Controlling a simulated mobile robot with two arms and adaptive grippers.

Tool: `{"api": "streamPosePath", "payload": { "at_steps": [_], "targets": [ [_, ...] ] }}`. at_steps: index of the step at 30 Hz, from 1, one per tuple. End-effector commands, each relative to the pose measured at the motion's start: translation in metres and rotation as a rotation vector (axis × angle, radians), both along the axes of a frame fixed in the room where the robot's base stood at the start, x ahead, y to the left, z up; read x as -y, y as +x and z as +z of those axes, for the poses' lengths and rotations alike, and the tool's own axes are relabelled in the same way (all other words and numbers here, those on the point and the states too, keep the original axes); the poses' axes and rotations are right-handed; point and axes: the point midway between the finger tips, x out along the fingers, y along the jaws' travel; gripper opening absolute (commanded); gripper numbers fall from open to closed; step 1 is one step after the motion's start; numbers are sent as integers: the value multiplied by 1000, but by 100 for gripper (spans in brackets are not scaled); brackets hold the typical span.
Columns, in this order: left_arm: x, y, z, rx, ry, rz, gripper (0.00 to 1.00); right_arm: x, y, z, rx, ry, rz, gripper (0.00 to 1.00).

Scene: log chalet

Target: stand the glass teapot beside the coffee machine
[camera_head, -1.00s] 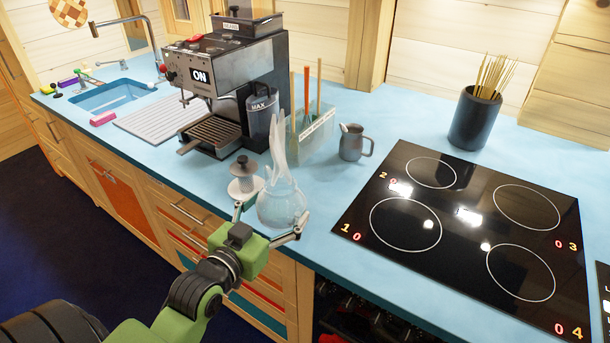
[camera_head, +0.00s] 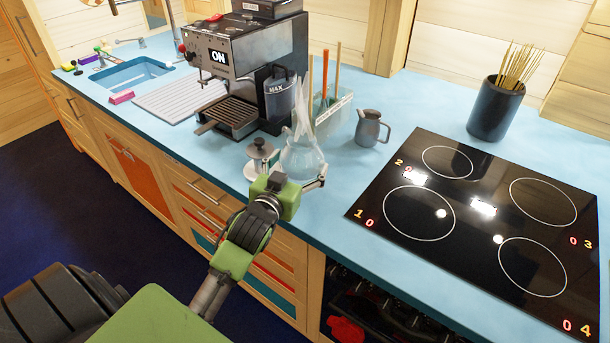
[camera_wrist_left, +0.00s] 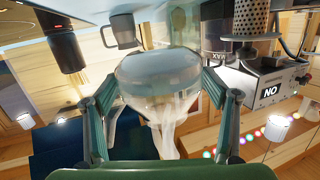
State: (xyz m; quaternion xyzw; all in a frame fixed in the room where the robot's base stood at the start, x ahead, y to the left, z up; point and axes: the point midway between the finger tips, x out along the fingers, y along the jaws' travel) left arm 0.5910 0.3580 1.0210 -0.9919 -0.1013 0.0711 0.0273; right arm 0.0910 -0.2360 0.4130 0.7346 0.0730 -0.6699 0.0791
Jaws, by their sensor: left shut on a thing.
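The glass teapot (camera_head: 302,160) is clear, with a tall pale spout-like part rising from it. It is in front of the coffee machine (camera_head: 245,65), at its right front corner. My left gripper (camera_head: 290,180) reaches over the counter's front edge and is shut on the teapot's round body, one finger on each side. The left wrist view, turned upside down, shows the teapot (camera_wrist_left: 158,78) between the fingers of my left gripper (camera_wrist_left: 160,92). I cannot tell whether its base touches the counter. The coffee machine also shows there (camera_wrist_left: 262,82). My right gripper is out of view.
A black hob (camera_head: 480,210) fills the right; the blue counter between is bare.

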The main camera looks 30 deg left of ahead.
Motion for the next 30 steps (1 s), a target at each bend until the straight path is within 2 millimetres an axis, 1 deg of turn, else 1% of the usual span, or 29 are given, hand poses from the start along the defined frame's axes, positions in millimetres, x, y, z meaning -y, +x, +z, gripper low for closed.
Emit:
{"api": "streamPosePath", "payload": {
  "at_steps": [1,3,6,9,14,16,19,22,30],
  "targets": [
    [-1,8,-9,0,-1,-1,38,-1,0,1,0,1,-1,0],
    [-3,16,-19,1,-1,0,38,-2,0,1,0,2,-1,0],
    [-5,25,-31,1,-1,-1,38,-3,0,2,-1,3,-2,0],
    [-6,31,-37,3,-1,-1,38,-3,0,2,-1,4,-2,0],
    [-7,36,-44,3,-1,-1,38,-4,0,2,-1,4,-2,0],
    [-8,40,-51,0,-1,-1,38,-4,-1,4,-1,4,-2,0],
    [-7,39,-66,-2,-2,-1,38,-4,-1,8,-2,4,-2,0],
    [-7,39,-75,1,-2,-2,38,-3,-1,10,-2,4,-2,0],
    [-7,39,-77,4,0,-2,38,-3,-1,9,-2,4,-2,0]
  ]
}}
